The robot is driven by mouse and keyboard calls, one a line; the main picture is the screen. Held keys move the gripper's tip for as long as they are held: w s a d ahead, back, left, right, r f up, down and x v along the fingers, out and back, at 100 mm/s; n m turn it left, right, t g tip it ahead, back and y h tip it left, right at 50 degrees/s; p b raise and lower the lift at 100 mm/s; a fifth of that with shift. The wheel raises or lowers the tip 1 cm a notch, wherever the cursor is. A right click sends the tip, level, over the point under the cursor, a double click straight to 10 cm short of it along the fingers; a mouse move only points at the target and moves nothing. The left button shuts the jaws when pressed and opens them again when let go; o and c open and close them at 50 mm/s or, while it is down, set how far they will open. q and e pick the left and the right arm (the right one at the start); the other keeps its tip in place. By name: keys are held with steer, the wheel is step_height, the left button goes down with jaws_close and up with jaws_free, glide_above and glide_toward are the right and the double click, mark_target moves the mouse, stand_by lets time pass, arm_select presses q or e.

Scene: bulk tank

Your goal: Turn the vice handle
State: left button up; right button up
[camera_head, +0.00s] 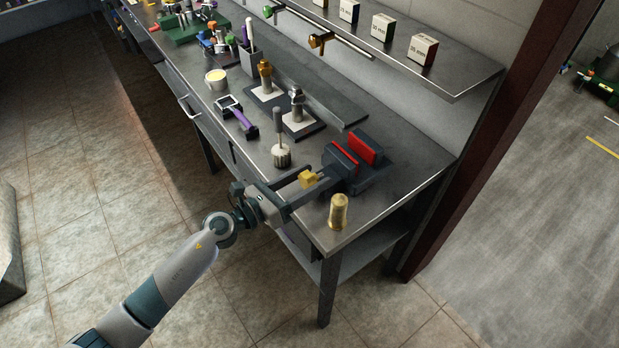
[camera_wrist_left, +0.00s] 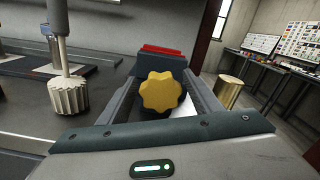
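The vice (camera_head: 345,168), dark with red jaw faces, is fixed near the front right end of the workbench. Its yellow lobed handle knob (camera_head: 309,179) faces my left arm. In the left wrist view the knob (camera_wrist_left: 163,91) is in the middle, with the vice's red jaw pad (camera_wrist_left: 160,50) behind it. My left gripper (camera_head: 311,181) reaches over the bench edge, its fingers spread on either side of the knob. They look open; the wrist view does not clearly show contact. My right gripper is in neither view.
A brass cylinder (camera_head: 339,211) stands on the bench corner close to the right finger. A ribbed tool holder (camera_head: 281,155) stands to the left. Tools on pads, a purple-handled tool (camera_head: 238,118) and a shelf with small boxes (camera_head: 423,50) lie further back.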

arm_select(q)
steer(key=shift+a, duration=0.15)
stand_by(0.3)
steer(key=shift+s+a+f, duration=0.1)
steer(key=shift+s+a, duration=0.25)
steer(key=shift+a, duration=0.05)
steer(key=b+v, duration=0.6)
steer(key=v, duration=1)
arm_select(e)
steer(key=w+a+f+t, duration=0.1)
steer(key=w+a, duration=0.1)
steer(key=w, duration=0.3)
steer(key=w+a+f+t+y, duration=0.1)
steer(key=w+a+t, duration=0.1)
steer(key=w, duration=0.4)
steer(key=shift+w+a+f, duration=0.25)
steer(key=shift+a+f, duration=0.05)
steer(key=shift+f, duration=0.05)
arm_select(q)
steer(key=shift+s+a+b, duration=0.1)
steer(key=shift+b, duration=0.2)
